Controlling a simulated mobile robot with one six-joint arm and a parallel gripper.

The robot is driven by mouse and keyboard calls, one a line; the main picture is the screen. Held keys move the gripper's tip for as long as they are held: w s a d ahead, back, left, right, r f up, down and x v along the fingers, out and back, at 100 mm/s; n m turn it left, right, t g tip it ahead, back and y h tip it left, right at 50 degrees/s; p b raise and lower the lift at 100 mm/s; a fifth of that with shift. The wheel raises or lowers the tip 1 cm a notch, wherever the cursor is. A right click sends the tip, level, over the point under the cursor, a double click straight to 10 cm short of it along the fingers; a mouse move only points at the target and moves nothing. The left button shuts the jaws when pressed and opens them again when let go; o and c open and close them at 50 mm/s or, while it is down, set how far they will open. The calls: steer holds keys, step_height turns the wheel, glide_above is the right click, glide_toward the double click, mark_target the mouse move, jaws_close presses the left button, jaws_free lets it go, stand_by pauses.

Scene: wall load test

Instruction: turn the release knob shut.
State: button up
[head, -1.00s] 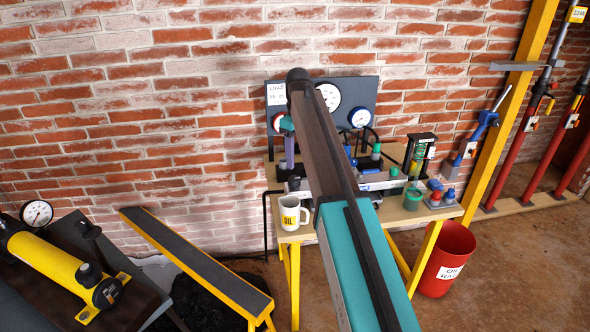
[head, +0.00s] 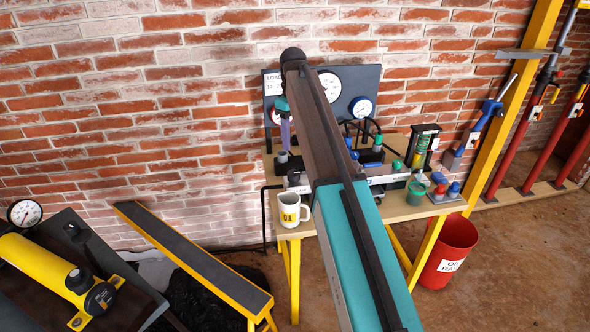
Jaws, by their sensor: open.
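My arm crosses the middle of the head view, rising from the bottom right to a dark joint above the bench. Beyond it a teal and purple wrist part of mine hangs down on the left. My gripper is hidden, apparently behind my own arm. On the wooden bench (head: 408,208) stand several small knobs: a blue knob (head: 354,155), a green knob (head: 378,141) on a black base, and a green knob (head: 397,165) on a pale, long body (head: 385,176). I cannot tell which is the release knob or how it is turned.
A gauge board (head: 345,80) stands behind the bench against the brick wall. An OIL mug (head: 290,211) and a green pot (head: 416,193) stand near the front edge. A red bin (head: 449,252) is at right; a yellow cylinder (head: 40,264) lies at left.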

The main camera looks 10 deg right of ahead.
mark_target(294, 173)
steer(key=shift+s+f+p, duration=0.1)
steer(key=shift+f+p, duration=0.95)
steer(key=shift+f, duration=5.65)
steer(key=shift+c, duration=0.2)
steer(key=c, duration=1)
